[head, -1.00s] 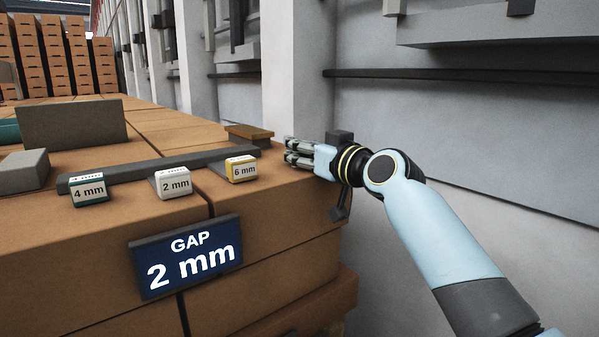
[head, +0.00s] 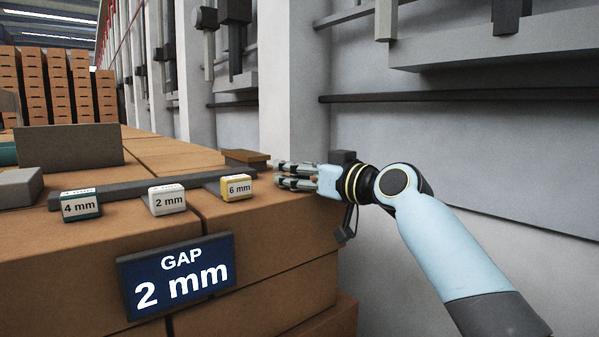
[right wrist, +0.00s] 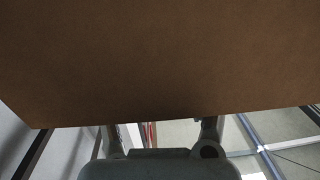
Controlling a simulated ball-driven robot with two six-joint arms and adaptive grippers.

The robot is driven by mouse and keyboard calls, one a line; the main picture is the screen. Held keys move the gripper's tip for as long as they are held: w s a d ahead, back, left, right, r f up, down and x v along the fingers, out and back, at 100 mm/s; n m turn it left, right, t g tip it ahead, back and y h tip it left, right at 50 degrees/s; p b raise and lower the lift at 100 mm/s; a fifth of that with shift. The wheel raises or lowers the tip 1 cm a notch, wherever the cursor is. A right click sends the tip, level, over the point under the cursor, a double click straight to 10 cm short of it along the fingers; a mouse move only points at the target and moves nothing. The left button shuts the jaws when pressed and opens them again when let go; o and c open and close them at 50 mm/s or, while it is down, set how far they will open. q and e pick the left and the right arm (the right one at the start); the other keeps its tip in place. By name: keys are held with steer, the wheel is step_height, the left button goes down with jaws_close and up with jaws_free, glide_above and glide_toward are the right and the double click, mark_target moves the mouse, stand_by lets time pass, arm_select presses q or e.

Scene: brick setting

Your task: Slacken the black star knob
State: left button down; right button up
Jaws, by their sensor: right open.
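My right gripper (head: 278,173) reaches in from the right in the head view. Its fingers are apart and empty, level with the right end of the brown block stack, beside the yellow-edged 6 mm block. A dark rounded piece (head: 206,18) is on the wall fixtures at the top; I cannot tell whether it is the black star knob. No star shape is clear in any view. In the right wrist view a plain brown surface (right wrist: 165,65) fills most of the picture, with grey gripper parts below it. My left gripper is not in view.
Blocks marked 4 mm (head: 81,205), 2 mm (head: 167,199) and 6 mm (head: 237,187) sit by a grey bar (head: 130,187) on the brown stack (head: 60,245). A sign (head: 178,277) reads GAP 2 mm. A pale wall with dark rails (head: 460,97) stands behind my arm.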

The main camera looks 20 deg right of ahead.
steer(key=v, duration=1.2)
